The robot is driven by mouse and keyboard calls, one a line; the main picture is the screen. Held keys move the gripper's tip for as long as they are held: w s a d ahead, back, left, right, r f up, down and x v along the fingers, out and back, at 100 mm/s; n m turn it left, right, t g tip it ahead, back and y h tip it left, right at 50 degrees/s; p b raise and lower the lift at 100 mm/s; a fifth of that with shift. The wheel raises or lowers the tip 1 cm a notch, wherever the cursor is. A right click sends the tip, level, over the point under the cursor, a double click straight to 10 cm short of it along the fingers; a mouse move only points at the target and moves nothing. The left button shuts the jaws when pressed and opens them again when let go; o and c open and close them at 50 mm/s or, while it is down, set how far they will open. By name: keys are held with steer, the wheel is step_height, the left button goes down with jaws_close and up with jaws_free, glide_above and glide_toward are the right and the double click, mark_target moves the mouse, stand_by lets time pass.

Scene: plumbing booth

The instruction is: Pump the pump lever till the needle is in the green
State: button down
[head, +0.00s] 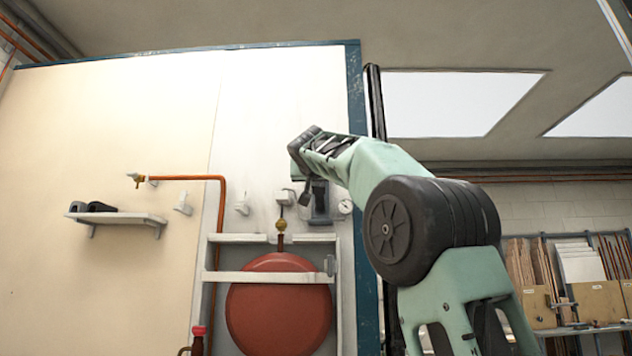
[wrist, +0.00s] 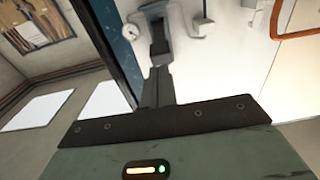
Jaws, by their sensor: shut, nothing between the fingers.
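My gripper (head: 305,199) is at the upper part of the booth wall, its fingers pointing down and shut with nothing between them. In the wrist view the shut fingers (wrist: 156,88) rise dark from the hand's edge. The dark grey pump (head: 320,204) is on the wall just beside my fingers in the head view; it also shows beyond the fingertips in the wrist view (wrist: 158,30). I cannot tell its lever apart from it, nor whether my fingers touch it. A round white gauge (head: 345,207) is right of the pump; it also shows in the wrist view (wrist: 131,32). Its needle is too small to read.
A red round tank (head: 278,312) stands behind a white frame (head: 265,277) below the pump. A copper pipe (head: 221,235) and a shelf (head: 128,217) are further left. The panel's blue edge (head: 355,95) is close on the right. Open air lies in front of the wall at left.

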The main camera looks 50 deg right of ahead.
steer(key=w+d+r+g+y+p, duration=0.1)
steer(key=r+p, duration=0.6)
steer(key=p, duration=0.7)
steer(key=w+d+r+g+y+p, duration=0.2)
steer(key=r+p, duration=0.6)
steer(key=p, duration=0.7)
steer(key=shift+d+g+y, duration=0.4)
steer(key=shift+y, duration=0.1)
steer(key=p, duration=0.5)
glide_above(319, 195)
steer(key=s+a, duration=0.3)
steer(key=f, duration=0.3)
steer(key=shift+w+f, duration=0.2)
steer(key=shift+f, duration=0.15)
steer(key=f, duration=0.3)
steer(key=shift+s+a, duration=0.1)
steer(key=shift+a, duration=0.1)
steer(key=shift+f, duration=0.8)
steer(key=shift+f, duration=0.1)
